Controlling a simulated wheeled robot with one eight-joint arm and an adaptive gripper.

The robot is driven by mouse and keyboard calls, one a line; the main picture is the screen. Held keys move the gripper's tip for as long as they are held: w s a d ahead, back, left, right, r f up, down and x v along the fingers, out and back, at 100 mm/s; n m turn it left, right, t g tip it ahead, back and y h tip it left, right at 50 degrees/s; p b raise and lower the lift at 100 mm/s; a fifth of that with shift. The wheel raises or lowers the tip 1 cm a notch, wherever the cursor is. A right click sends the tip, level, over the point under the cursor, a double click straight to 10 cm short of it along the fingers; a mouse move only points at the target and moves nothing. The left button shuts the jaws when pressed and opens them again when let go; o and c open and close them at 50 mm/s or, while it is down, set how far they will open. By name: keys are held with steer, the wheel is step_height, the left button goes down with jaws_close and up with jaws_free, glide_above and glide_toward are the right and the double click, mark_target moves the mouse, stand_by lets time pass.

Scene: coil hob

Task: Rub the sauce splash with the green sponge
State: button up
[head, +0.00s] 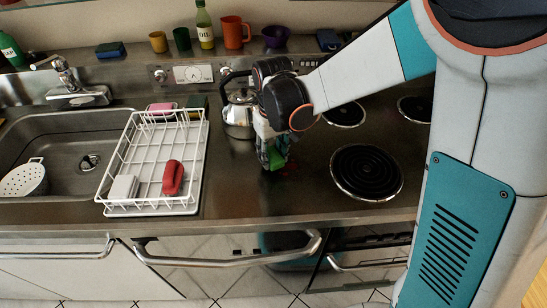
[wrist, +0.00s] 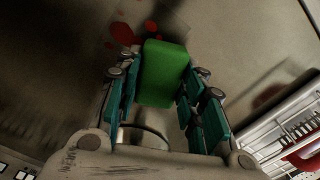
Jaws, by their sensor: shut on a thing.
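The green sponge (head: 275,159) is held between the fingers of my gripper (head: 271,148), down at the steel counter left of the front coil. In the wrist view the sponge (wrist: 164,72) sits between both teal fingers. The sauce splash (head: 291,167) shows as a small red patch just right of the sponge in the head view. In the wrist view the splash (wrist: 124,34) is several red spots beside and beyond the sponge's far end. The sponge may hide part of it. I cannot tell whether the sponge touches the counter.
A white dish rack (head: 203,157) with a red item (head: 173,178) and a white item (head: 123,188) stands to the left. A kettle (head: 238,115) stands behind my gripper. The front coil (head: 366,173) is to the right. Bare counter (head: 235,185) lies between rack and sponge.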

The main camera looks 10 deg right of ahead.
mark_target(273, 155)
steer(key=shift+d+r, duration=0.1)
steer(key=shift+r, duration=0.5)
steer(key=shift+r+p, duration=0.7)
steer(key=shift+p, duration=0.05)
steer(key=shift+r+p, duration=1.05)
steer(key=shift+r, duration=0.6)
